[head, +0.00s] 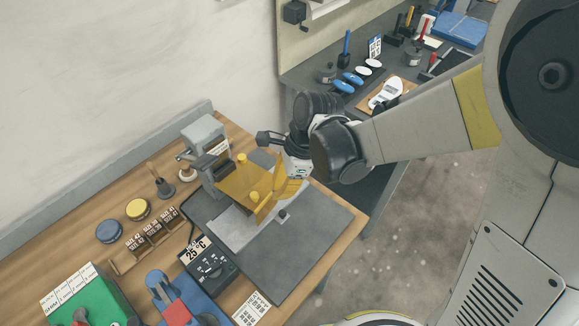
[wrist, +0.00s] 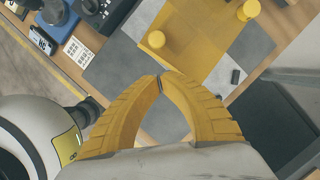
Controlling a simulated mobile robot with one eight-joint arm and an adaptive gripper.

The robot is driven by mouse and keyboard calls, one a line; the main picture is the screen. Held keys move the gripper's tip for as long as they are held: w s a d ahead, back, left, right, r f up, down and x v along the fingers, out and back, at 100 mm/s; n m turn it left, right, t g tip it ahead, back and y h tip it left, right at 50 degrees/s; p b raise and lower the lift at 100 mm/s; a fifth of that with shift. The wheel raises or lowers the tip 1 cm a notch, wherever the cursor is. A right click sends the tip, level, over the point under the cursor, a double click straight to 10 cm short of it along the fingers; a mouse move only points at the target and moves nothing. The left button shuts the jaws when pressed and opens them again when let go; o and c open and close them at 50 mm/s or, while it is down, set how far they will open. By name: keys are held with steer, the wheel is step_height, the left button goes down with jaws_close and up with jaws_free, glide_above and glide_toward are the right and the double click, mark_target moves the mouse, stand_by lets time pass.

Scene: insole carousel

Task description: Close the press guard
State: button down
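The press (head: 204,138) is a grey machine at the back of the wooden bench in the head view. Its guard (head: 234,181) is a yellow panel with two round yellow knobs, jutting out in front of the press. In the wrist view the guard (wrist: 190,42) lies just beyond my fingertips, with one knob (wrist: 157,40) close to them. My gripper (head: 274,204) is at the guard's right side in the head view. In the wrist view its yellow fingers (wrist: 160,79) meet at the tips with nothing between them. I cannot tell whether they touch the guard.
A dark grey mat (head: 300,240) lies under the press area. A control box reading 25 °C (head: 210,265) stands left of it. Size-marked blocks (head: 150,234), a blue disc (head: 109,231) and a yellow disc (head: 138,209) are further left. A second dark bench (head: 335,62) holds tools.

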mark_target(256, 206)
steer(key=shift+s+a+f, duration=0.1)
steer(key=shift+s+a, duration=0.05)
steer(key=shift+a, duration=0.5)
steer(key=shift+s+a+f, duration=0.1)
steer(key=shift+s+a, duration=0.05)
steer(key=shift+a, duration=0.45)
steer(key=shift+s+a+b, duration=0.3)
steer(key=shift+s+a, duration=0.05)
steer(key=shift+a, duration=0.25)
steer(key=shift+s+a+b, duration=0.25)
steer(key=shift+s+a, duration=0.05)
steer(key=shift+a, duration=0.25)
steer(key=shift+d, duration=0.1)
steer(key=shift+r, duration=0.1)
